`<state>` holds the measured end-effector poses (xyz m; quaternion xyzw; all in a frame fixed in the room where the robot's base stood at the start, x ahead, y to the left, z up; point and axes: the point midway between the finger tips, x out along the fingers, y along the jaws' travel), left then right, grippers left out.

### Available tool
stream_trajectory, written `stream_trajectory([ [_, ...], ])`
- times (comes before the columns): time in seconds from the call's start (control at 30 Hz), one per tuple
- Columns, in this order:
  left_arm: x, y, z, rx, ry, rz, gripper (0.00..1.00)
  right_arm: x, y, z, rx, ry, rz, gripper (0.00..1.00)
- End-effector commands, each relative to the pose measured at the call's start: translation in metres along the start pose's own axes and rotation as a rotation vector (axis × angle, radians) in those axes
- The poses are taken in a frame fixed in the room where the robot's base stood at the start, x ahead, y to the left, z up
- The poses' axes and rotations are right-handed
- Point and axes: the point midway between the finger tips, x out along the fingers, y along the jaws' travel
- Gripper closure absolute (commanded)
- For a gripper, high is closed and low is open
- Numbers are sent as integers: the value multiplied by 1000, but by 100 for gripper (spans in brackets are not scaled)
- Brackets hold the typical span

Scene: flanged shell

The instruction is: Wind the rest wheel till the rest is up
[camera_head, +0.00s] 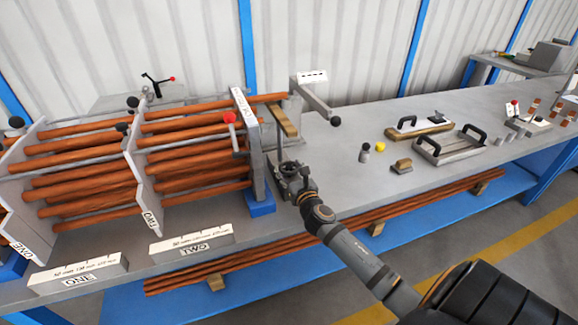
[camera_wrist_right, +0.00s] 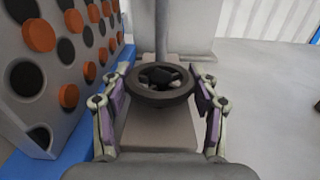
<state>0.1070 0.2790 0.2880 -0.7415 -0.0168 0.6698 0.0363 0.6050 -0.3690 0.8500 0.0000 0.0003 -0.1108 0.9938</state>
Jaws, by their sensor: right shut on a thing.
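The rest wheel (camera_wrist_right: 160,94), a dark round handwheel, sits level in the middle of the right wrist view, around a grey post (camera_wrist_right: 162,35). My right gripper (camera_wrist_right: 160,82) has one finger on each side of the wheel and is shut on it. In the head view my right gripper (camera_head: 289,170) is at the wheel, beside the end plate of the tube bundle, and covers most of it. A wood-topped bar (camera_head: 284,120), apparently the rest, lies just behind it, close to the plate. My left gripper is not in view.
A plate with round holes and orange tube ends (camera_wrist_right: 62,60) stands close on the left of my gripper. A crank arm with a black knob (camera_head: 318,100) is behind. The bench (camera_head: 350,130) is clear just right; trays with black handles (camera_head: 450,150) lie farther right.

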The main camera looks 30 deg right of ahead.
Motion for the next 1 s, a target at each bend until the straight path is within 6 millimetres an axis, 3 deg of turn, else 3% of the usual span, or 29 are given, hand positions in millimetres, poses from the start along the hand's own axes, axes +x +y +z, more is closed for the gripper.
stream_trajectory([
  [0.5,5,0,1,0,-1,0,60,1,0,-2,2,1,-383,71],
  [1.0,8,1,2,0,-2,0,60,0,0,0,1,0,-488,71],
])
